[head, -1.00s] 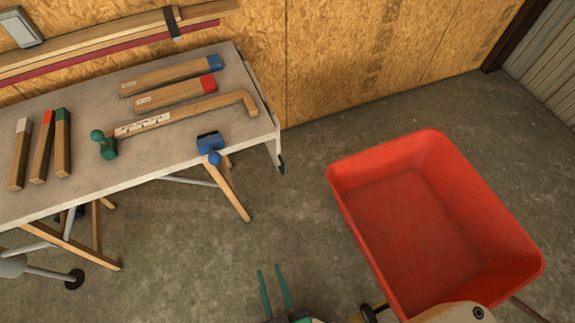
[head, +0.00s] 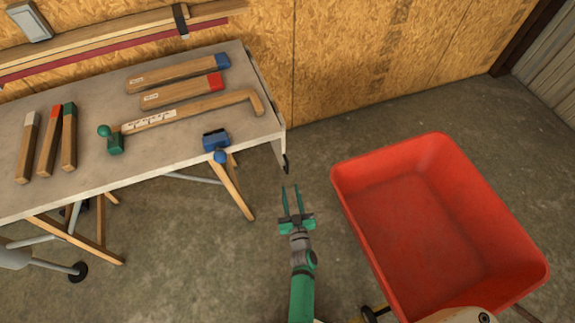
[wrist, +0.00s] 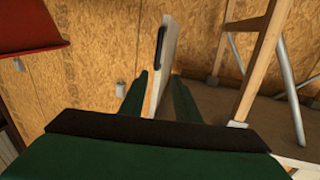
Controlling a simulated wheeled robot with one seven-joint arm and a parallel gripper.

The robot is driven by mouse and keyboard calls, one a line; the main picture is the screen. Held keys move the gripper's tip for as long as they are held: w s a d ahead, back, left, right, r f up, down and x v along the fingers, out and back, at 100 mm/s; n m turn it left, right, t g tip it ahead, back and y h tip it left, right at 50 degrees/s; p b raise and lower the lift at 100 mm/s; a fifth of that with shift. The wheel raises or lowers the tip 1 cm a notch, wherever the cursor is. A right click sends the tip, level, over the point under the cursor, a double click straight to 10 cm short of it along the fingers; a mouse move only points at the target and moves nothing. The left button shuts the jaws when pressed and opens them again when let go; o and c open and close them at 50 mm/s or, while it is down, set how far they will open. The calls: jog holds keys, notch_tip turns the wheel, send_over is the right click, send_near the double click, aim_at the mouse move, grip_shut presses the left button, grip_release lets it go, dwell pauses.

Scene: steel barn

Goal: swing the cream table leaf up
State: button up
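The cream table leaf (head: 275,135) hangs down from the right end of the grey-topped table (head: 95,115), seen nearly edge-on. A small black handle (head: 285,164) sits near its lower end. In the wrist view the leaf (wrist: 173,55) rises ahead as a narrow pale panel, with the black handle (wrist: 160,43) on its left side. My gripper (head: 290,187) has green fingers, spread apart and empty, just below the handle in the head view. In the wrist view the leaf's near end lines up with the gap between the fingertips (wrist: 160,85); the distance is unclear.
A red wheelbarrow tub (head: 435,225) stands to the right of my arm. A blue clamp (head: 216,142), wooden sticks and a wooden hooked piece (head: 190,110) lie on the tabletop. Wooden trestle legs (head: 232,188) stand under it. Bare floor lies between table and tub.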

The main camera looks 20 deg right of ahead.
aim_at(288, 167)
jog(key=w+d, duration=0.1)
jog(key=w, duration=0.3)
jog(key=w+d, duration=0.1)
jog(key=w, duration=0.7)
jog(key=shift+w+d+f, duration=0.1)
jog(key=shift+w+d, duration=0.05)
jog(key=shift+d, duration=0.25)
grip_shut()
